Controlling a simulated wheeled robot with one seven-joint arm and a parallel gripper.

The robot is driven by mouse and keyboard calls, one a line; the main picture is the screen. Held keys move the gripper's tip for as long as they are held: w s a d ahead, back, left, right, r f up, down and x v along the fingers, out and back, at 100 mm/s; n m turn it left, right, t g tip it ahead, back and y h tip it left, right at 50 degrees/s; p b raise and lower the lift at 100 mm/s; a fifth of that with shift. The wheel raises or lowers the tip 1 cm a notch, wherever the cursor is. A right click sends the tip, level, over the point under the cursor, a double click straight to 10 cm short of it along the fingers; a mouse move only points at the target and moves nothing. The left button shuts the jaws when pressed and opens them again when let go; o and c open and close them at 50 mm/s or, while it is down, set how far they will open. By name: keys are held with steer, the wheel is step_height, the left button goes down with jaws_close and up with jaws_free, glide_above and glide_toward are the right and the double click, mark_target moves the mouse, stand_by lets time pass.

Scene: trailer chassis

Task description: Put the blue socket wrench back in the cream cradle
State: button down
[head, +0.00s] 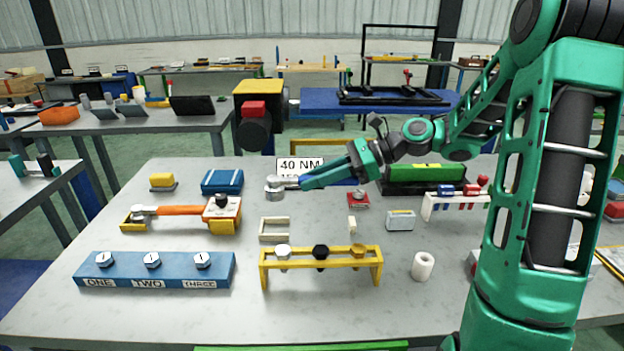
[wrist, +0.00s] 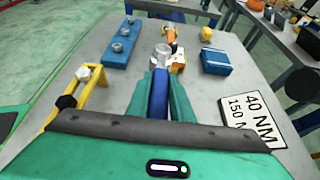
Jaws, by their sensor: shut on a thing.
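My gripper (head: 308,182) is shut on the blue socket wrench (wrist: 158,98) and holds it above the table. In the wrist view the blue handle lies between my green fingers (wrist: 160,88), with its silver head (wrist: 163,55) pointing away. In the head view the silver head (head: 274,188) sticks out to the left of my fingers. The cream cradle (head: 274,237) stands on the table below the wrench head, as a larger frame-like part at left and a small post (head: 352,226) at right. It looks empty. I cannot make out the cradle in the wrist view.
A yellow rack (head: 320,264) with several bolts stands in front of the cradle. A blue block with bolts (head: 155,270) is at front left. An orange-handled wrench (head: 180,210) rests on a yellow holder at left. A torque sign (head: 300,166) stands behind my gripper.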

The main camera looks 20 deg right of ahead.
steer(key=shift+f, duration=5.15)
steer(key=shift+s, duration=0.15)
steer(key=c, duration=1)
jaws_free()
steer(key=shift+r, duration=4)
